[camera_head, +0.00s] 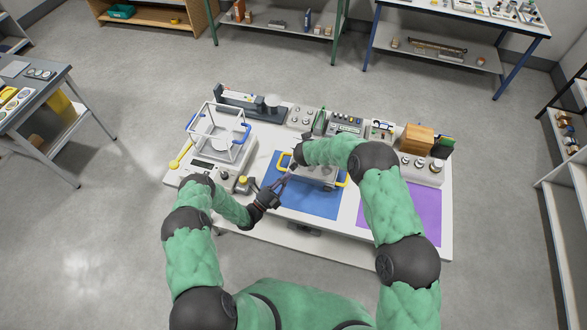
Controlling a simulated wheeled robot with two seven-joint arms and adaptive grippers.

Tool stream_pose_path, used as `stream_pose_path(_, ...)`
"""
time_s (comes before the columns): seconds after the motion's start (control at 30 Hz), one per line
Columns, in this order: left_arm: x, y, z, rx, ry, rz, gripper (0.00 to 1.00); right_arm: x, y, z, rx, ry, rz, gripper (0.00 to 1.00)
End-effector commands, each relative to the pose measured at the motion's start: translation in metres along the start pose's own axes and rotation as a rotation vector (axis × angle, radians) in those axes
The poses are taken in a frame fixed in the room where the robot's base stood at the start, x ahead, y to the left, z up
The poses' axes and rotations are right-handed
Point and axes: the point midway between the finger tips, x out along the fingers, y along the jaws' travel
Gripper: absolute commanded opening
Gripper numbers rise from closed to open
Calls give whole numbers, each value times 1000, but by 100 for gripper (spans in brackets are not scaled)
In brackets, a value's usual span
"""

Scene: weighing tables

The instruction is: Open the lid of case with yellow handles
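The case with yellow handles (318,183) stands on the blue mat (312,205) in the middle of the table. One yellow handle (342,181) shows at its right and another (283,160) at its left. My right forearm and gripper hide much of its top, so I cannot tell how its lid stands. My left gripper (284,182) is at the case's front left, its fingers pointing at the case; contact and finger gap are too small to tell. My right gripper (297,154) is over the case's back left, mostly hidden by its own arm.
A balance with a clear, blue-handled box (218,132) stands at the left, with a yellow spoon (181,155) beside it. Instruments and weights line the back edge. A wooden box (416,138) is at the back right. The purple mat (425,212) is clear.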

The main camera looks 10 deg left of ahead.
Motion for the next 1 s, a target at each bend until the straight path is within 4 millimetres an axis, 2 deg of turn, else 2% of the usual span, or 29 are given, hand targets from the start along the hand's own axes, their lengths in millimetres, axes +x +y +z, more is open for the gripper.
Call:
stream_pose_path(0.4,77,0,-1,-1,3,-1,0,-1,-1,-1,-1,1,-2,0)
stream_pose_path(0.6,108,0,-1,-2,2,0,0,-1,-1,-1,0,2,-2,0)
stream_pose_path(0.8,124,0,0,-4,1,2,0,-1,-1,-1,0,2,-2,0)
stream_pose_path(1.0,128,0,0,-4,-1,2,0,-1,-1,-2,0,2,-2,0)
